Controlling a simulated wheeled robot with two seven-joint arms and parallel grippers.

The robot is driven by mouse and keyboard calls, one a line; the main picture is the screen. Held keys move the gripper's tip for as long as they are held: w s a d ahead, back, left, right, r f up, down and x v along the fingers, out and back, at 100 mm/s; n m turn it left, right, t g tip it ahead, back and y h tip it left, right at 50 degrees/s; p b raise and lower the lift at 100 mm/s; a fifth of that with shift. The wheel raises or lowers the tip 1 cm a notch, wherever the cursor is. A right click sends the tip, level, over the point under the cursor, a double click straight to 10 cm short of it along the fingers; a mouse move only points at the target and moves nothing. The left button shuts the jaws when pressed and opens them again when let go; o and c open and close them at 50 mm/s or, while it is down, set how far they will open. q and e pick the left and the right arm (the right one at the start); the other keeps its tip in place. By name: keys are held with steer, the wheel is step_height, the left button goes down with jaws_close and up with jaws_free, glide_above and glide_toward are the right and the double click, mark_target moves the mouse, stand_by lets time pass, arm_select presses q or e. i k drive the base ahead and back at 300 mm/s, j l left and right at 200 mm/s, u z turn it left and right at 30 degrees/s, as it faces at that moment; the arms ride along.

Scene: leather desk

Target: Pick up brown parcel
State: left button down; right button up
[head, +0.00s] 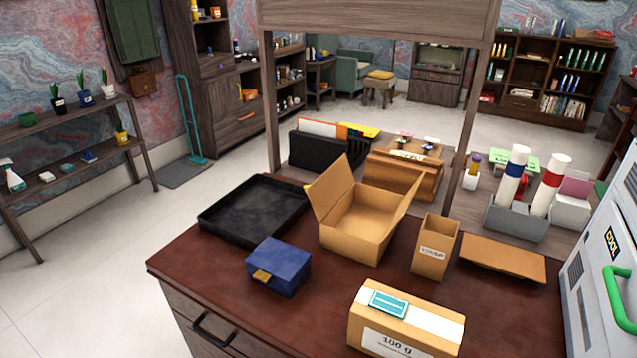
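A brown parcel (425,322) lies near the front edge of the desk, right of centre in the head view. It is a closed cardboard box with a pale strip along its top and a white label reading "100 g" on its front. A teal card (389,304) lies on its top. The parcel's lower part is cut off by the bottom of the picture.
On the leather desk (215,268) stand a blue box (278,267), a black tray (232,236), an open carton (357,247), a tall brown box (432,263) and a flat brown piece (502,258). A pale cabinet (596,278) borders the right. Bare desk lies left of the parcel.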

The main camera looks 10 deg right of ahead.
mark_target(427, 329)
steer(key=l+z, duration=0.1)
steer(key=z, duration=0.3)
steer(key=l+z, duration=0.1)
steer(key=z, duration=0.35)
